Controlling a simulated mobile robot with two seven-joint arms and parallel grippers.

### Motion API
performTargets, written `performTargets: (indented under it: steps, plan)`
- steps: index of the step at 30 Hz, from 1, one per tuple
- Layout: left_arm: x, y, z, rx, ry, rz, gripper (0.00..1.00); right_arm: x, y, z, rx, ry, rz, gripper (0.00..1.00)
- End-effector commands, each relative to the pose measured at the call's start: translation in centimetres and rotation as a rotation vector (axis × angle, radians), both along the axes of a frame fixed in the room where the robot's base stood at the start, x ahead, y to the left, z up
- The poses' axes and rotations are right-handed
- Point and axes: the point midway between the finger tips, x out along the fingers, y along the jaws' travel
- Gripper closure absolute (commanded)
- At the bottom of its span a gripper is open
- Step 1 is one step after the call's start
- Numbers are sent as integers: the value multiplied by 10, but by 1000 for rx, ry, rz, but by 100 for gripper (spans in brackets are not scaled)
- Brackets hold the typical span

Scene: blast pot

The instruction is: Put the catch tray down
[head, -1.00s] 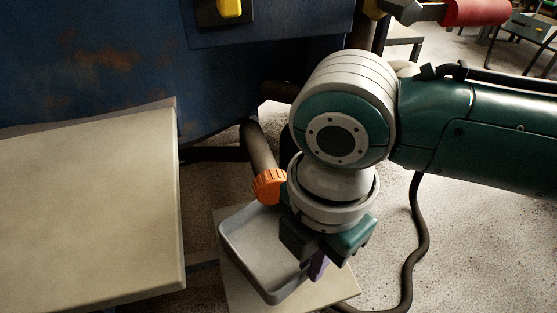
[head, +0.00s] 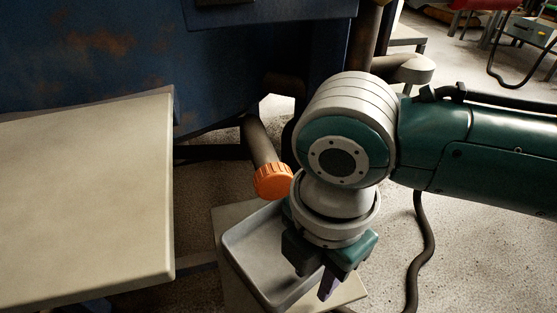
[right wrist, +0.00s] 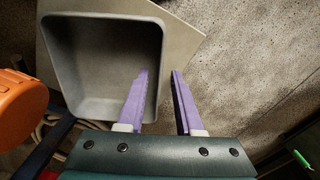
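The catch tray (head: 243,243) is a grey, shallow, square tray with raised walls, and it looks empty. It is over a low beige board (head: 224,219) and appears to rest on it. The tray also shows in the right wrist view (right wrist: 105,62). My right gripper (right wrist: 160,75) has purple fingers, one inside the tray and one outside, with the side wall between them. The fingers are apart, with visible space by the wall. In the head view my right gripper (head: 325,272) hides the tray's right part. My left gripper is not in view.
An orange-capped pipe (head: 272,181) ends just behind the tray, close to my wrist. A beige tabletop (head: 85,200) stands at the left. The rusty blue machine body (head: 110,65) is behind. A dark hose (head: 425,245) runs over the speckled floor at the right.

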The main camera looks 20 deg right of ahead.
Motion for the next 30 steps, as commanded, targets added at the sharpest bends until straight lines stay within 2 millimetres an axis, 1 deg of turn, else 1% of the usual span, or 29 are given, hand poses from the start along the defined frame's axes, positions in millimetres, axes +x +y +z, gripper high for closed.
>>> performTargets:
  steps: [2, 5, 8, 12, 15, 18, 21, 24, 28, 30]
  plan:
    - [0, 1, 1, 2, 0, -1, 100, 0, 0, 2, 0, 0, 0, 66]
    - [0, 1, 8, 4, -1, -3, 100, 0, 0, 13, 0, -1, 0, 66]
    - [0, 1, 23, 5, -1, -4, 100, 1, 0, 33, 0, -2, 0, 66]
    - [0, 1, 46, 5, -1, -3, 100, 1, 0, 67, 1, -2, 1, 66]
    - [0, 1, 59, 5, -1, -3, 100, 1, 0, 89, 1, -2, 0, 66]
    - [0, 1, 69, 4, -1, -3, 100, 1, 0, 106, 2, -1, 0, 66]
    - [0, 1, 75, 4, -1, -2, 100, 1, 0, 117, 0, -1, -1, 66]
    - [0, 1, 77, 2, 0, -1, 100, 0, 0, 123, 0, -1, -1, 66]
    - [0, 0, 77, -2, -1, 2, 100, -1, 1, 124, 5, 0, -7, 66]
    - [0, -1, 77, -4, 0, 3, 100, -7, 9, 122, 33, 0, -37, 66]
